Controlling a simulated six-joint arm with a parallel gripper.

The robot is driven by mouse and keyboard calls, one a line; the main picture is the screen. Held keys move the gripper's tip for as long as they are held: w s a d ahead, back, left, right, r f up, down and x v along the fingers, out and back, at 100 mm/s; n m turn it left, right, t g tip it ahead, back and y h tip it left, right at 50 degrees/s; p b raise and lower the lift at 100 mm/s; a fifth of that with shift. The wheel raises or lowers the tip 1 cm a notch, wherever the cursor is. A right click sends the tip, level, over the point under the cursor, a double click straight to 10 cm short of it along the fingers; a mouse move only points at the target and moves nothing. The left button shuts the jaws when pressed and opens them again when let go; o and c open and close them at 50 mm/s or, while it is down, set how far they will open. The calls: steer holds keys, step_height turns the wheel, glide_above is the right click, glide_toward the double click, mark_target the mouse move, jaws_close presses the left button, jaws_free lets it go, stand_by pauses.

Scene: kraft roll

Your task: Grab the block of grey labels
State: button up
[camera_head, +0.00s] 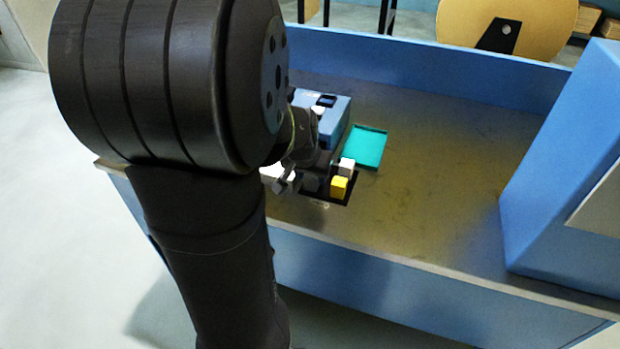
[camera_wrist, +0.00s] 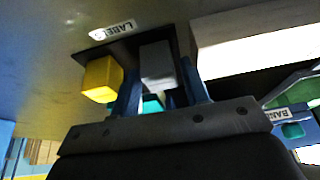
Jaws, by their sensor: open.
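In the wrist view a grey block (camera_wrist: 157,62) stands on a dark tray (camera_wrist: 122,48) with a LABELS tag (camera_wrist: 113,30) on the surface beside it. My gripper (camera_wrist: 161,84) is open, with one finger at each side of the grey block. Whether the fingers touch it I cannot tell. A yellow block (camera_wrist: 102,79) stands just left of the left finger. In the head view my gripper (camera_head: 296,180) is low at the tray's left side, partly hidden by my arm. The yellow block (camera_head: 339,187) and a pale block (camera_head: 346,166) show there. The grey block is hard to make out.
A teal tray (camera_head: 366,147) lies behind the blocks, next to a blue device (camera_head: 335,118). A white object (camera_head: 271,171) is left of my gripper. The bench (camera_head: 430,190) is clear to the right, up to a large blue housing (camera_head: 560,170).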

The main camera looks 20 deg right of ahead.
steer(key=c, duration=0.7)
steer(key=shift+c, duration=0.2)
steer(key=shift+r, duration=0.15)
